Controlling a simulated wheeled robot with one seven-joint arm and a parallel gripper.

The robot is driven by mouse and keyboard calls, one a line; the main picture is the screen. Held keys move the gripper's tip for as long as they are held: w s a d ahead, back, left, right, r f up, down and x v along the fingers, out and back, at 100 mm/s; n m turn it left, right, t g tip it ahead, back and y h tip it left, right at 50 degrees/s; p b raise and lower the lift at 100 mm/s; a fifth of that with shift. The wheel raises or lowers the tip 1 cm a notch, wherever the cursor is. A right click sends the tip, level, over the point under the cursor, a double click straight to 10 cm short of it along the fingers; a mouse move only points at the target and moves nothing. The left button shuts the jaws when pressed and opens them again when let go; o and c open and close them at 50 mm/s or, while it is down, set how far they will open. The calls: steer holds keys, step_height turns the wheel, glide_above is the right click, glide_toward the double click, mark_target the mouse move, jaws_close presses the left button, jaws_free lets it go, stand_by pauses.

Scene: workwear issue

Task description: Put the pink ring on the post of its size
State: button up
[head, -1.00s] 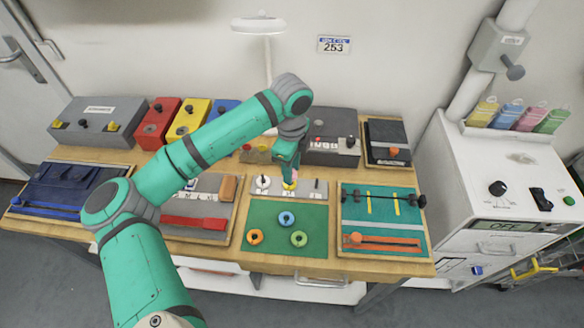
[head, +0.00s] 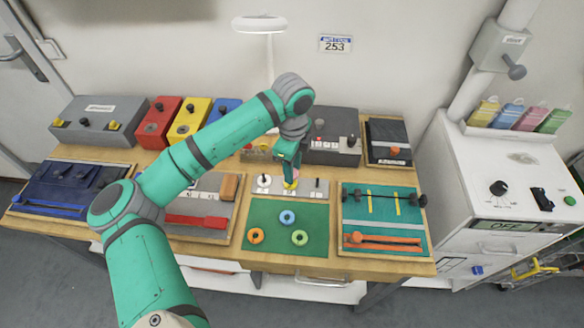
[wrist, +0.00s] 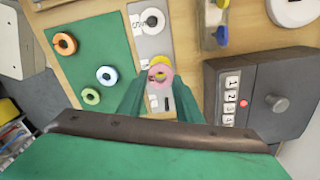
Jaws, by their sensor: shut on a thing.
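The pink ring (wrist: 160,76) is between the fingertips of my gripper (wrist: 158,88) in the wrist view. My gripper is shut on it. The ring appears over the yellow ring (wrist: 163,61) on the grey strip (wrist: 148,43); whether it touches that ring or sits around the middle post is unclear. A white ring (wrist: 152,19) lies at one end of the strip, and a bare dark post (wrist: 167,103) shows at the other. In the head view my gripper (head: 290,180) is at the strip's middle, largely hiding the pink ring. The white ring (head: 263,182) is left and the bare post (head: 317,184) right.
A green mat (head: 270,231) in front of the strip holds orange (head: 256,236), blue (head: 287,217) and green (head: 299,238) rings. A grey box with numbered buttons (wrist: 262,97) stands close beside my gripper. Other boards flank the mat.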

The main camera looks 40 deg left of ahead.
steer(key=shift+w+d+f, duration=0.1)
steer(key=shift+w+f, duration=0.05)
steer(key=shift+f, duration=0.2)
stand_by(0.3)
steer(key=shift+a+f, duration=0.2)
steer(key=shift+d+f, duration=0.1)
steer(key=shift+f, duration=0.05)
stand_by(0.3)
steer(key=o, duration=1.5)
steer(key=shift+s+r, duration=0.2)
steer(key=shift+r, duration=3.3)
